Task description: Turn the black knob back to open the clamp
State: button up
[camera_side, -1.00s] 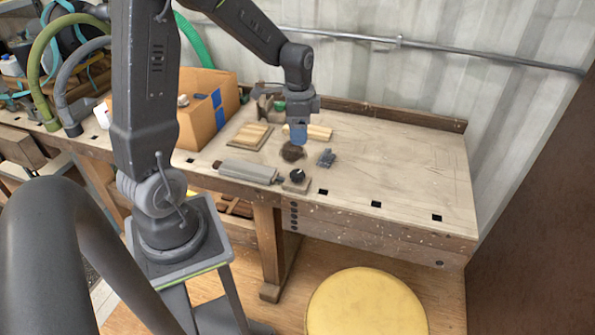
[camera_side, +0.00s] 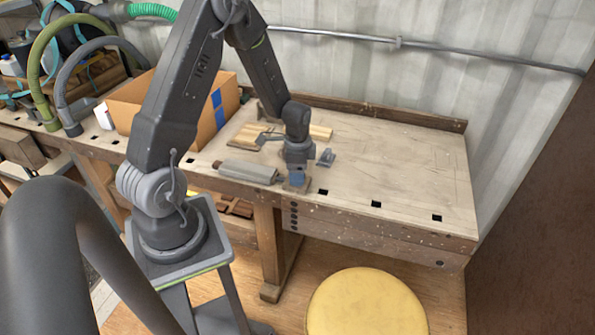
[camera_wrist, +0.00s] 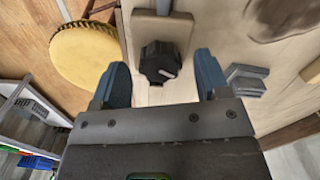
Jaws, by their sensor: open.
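The black knob (camera_wrist: 161,62) shows in the wrist view, with a pale pointer line on its face. It sits at the end of a wooden block (camera_wrist: 160,27) with a grey shaft. My gripper (camera_wrist: 165,75) is open, with one blue finger on each side of the knob and visible space between. In the side view my gripper (camera_side: 297,180) points down over the bench's front edge and hides the knob.
A small grey metal part (camera_side: 326,157) lies just right of my gripper; it also shows in the wrist view (camera_wrist: 246,80). Wooden boards (camera_side: 250,135) and a cardboard box (camera_side: 225,100) are behind and left. The bench's right side (camera_side: 400,165) is clear. A yellow stool (camera_side: 367,305) stands in front.

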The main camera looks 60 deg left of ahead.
jog(key=shift+f, duration=0.3)
jog(key=shift+c, duration=0.4)
jog(key=c, duration=0.9)
jog(key=shift+o, duration=0.2)
